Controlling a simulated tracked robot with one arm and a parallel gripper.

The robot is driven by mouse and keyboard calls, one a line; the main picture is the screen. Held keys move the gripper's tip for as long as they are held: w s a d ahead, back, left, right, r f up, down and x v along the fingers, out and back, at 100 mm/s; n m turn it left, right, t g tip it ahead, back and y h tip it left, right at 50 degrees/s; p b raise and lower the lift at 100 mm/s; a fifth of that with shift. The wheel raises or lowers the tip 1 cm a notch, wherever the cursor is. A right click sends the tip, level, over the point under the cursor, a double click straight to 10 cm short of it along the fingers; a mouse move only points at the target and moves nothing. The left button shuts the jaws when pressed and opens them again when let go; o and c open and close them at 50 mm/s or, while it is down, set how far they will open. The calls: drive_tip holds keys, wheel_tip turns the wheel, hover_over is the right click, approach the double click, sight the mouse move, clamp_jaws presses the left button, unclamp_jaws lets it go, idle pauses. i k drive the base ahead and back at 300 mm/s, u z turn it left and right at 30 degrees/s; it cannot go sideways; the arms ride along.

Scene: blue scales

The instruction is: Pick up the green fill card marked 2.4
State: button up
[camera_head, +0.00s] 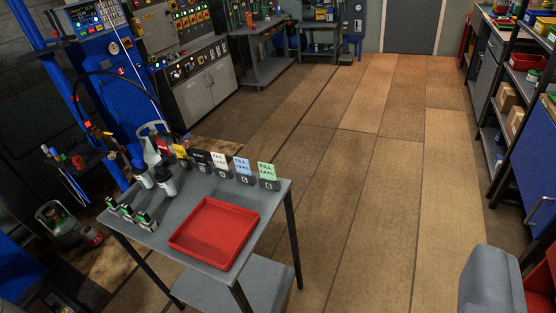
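The green card (266,171) stands upright in a small dark holder (269,185) near the right end of a row of cards on the grey table (190,222). It has dark print that seems to read "FILL", but the number is too small to read surely. To its left stand a blue card (242,166), a white card (219,160), a black card (199,157), a yellow card (180,151) and a red card. I see no fingertips of my gripper in this view.
A red tray (214,232) lies on the table's front part. A blue machine (105,80) rises behind left. Shelves (490,140) line the right. The wooden floor (350,200) between is clear.

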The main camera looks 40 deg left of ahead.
sight(266, 171)
drive_tip(key=u, duration=0.45)
drive_tip(key=i, duration=1.1)
drive_tip(key=u, duration=1.1)
drive_tip(key=i, duration=0.5)
drive_tip(key=u, duration=0.15)
drive_tip(key=k, duration=0.85)
drive_tip(key=u, duration=0.2)
drive_tip(key=i, duration=0.85)
drive_tip(key=z, duration=0.05)
